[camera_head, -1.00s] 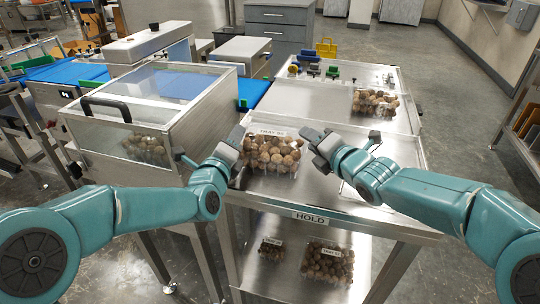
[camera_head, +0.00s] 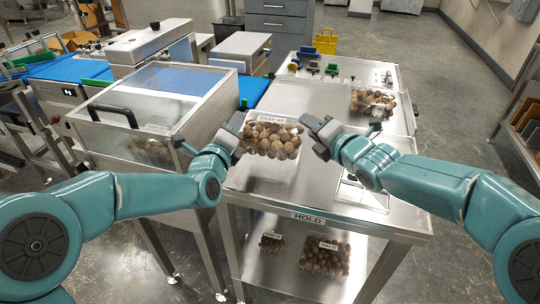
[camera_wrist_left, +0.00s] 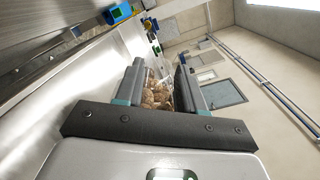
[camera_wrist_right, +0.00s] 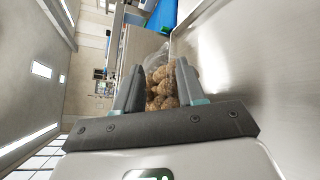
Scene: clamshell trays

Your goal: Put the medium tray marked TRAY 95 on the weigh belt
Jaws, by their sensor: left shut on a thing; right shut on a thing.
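A clear clamshell tray of round brown produce (camera_head: 270,140) is held between my two grippers in the head view. Its white label begins with TRAY; the number is too small to read surely. My left gripper (camera_head: 233,141) is shut on its left end and my right gripper (camera_head: 318,134) on its right end. The tray also shows between the jaws in the left wrist view (camera_wrist_left: 156,93) and in the right wrist view (camera_wrist_right: 161,82). It looks lifted above the steel table. A blue belt (camera_head: 252,90) lies behind it to the left; I cannot tell which section is the weigh belt.
A box with a clear lid and black handle (camera_head: 150,100) stands left, with a tray inside. Another filled tray (camera_head: 372,102) sits at the right on the steel table (camera_head: 310,95). Two trays (camera_head: 325,258) sit on the shelf below the HOLD sign (camera_head: 308,218).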

